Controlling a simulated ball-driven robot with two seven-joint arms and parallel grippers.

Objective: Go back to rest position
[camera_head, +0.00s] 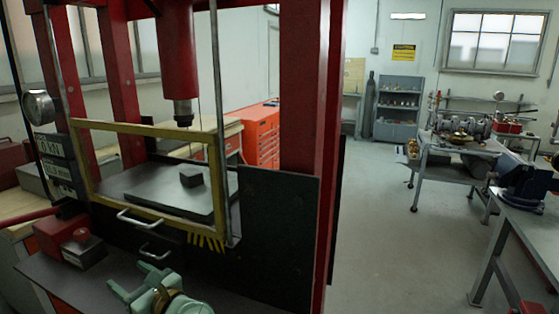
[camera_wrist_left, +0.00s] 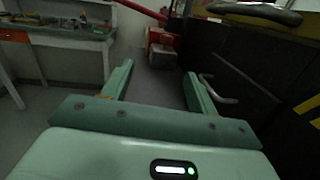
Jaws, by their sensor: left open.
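My left gripper (camera_head: 133,278) shows at the bottom of the head view, pale green, in front of the red press and below its guard. In the left wrist view its two green fingers (camera_wrist_left: 159,72) stand wide apart with nothing between them. A metal handle (camera_wrist_left: 219,90) on the dark press front is close beside the right-hand finger; I cannot tell whether they touch. My right gripper is in neither view.
The red press (camera_head: 180,60) has a yellow-framed guard (camera_head: 150,128), handles (camera_head: 137,219) and a dark block (camera_head: 191,177) on its bed. A red box (camera_head: 68,235) sits at left. Workbenches with a blue vise (camera_head: 522,185) stand right. Floor (camera_head: 400,250) between is clear.

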